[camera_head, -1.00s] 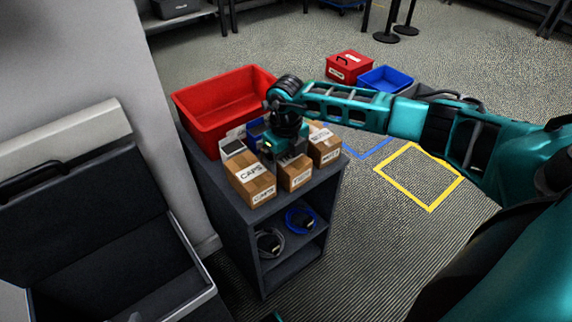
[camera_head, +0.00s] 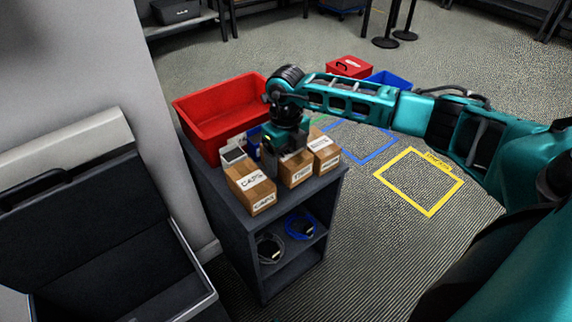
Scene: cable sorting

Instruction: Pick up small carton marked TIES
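Three small brown cartons stand in a row on top of the dark grey shelf unit (camera_head: 232,212). The left carton (camera_head: 251,188) is marked CAPS. The middle carton (camera_head: 297,178) has a white front label that looks like TIES, though it is small and blurred. The right carton (camera_head: 325,152) has labels too small to read. My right gripper (camera_head: 288,158) points down over the middle carton, with a dark finger at its left side. The gripper hides much of that carton's top, and I cannot see whether both fingers touch it. My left gripper is out of view.
A red bin (camera_head: 222,124) stands behind the cartons, with small white and blue items beside it. Coiled cables (camera_head: 300,226) lie on the shelf below. An open dark case (camera_head: 95,225) is at left. A yellow floor square (camera_head: 428,211) lies clear at right.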

